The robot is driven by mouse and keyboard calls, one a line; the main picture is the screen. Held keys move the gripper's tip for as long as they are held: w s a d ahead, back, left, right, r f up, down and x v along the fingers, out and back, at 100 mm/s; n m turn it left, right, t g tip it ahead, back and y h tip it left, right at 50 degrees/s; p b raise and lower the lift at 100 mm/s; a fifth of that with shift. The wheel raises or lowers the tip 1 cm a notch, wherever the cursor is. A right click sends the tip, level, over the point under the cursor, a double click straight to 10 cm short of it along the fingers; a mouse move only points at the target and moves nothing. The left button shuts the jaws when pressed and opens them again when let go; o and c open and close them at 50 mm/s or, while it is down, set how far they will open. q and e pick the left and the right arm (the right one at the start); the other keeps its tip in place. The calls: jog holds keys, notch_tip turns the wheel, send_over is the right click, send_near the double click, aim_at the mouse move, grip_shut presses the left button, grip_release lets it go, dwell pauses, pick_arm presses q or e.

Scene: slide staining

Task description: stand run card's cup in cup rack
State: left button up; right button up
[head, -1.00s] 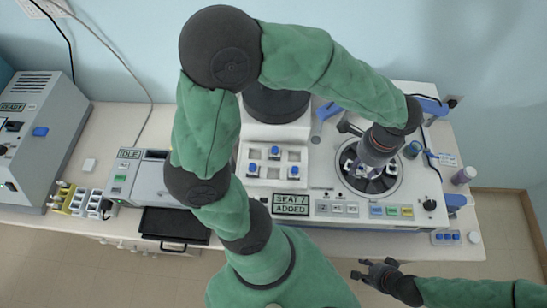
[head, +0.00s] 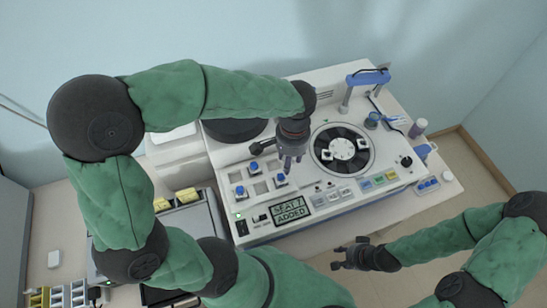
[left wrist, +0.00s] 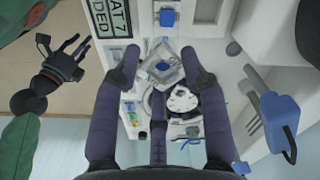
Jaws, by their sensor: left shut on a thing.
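My left gripper (head: 293,155) points down over the right part of the cup rack (head: 263,188). Its fingers are closed around a small grey, squarish cup, which shows between the fingertips in the left wrist view (left wrist: 168,62). In the head view the fingers mostly hide this cup. The rack is a white block with square places, and several blue-topped pieces (head: 240,191) stand in it. My right gripper (head: 352,253) is open and empty in front of the machine. It also shows in the left wrist view (left wrist: 66,62).
Right of the rack is a dark round rotor (head: 325,140) with white pieces on it. A sign (head: 290,208) reads "SEAT 7 ADDED". A blue stand (head: 367,77) rises at the back right, with a purple-topped jar (head: 418,127) nearby.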

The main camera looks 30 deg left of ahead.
pick_arm(q)
jog(key=w+a+f, duration=0.1)
jog(key=a+f, duration=0.1)
jog(key=w+a+f, duration=0.1)
jog(key=a+f, duration=0.1)
jog(key=w+a+f, duration=0.1)
jog(key=a+f, duration=0.1)
jog(key=shift+w+a+f+p, duration=0.15)
jog(key=shift+w+f+p, duration=0.05)
jog(key=shift+f+p, duration=0.15)
notch_tip(320, 180, down, 4)
jog(key=shift+w+a+r, duration=0.15)
jog(key=shift+r, duration=0.1)
jog(key=shift+f+b, duration=0.4)
jog(key=shift+b, duration=0.1)
jog(key=o, duration=0.9)
jog(key=shift+o, duration=0.2)
jog(key=shift+r, duration=0.1)
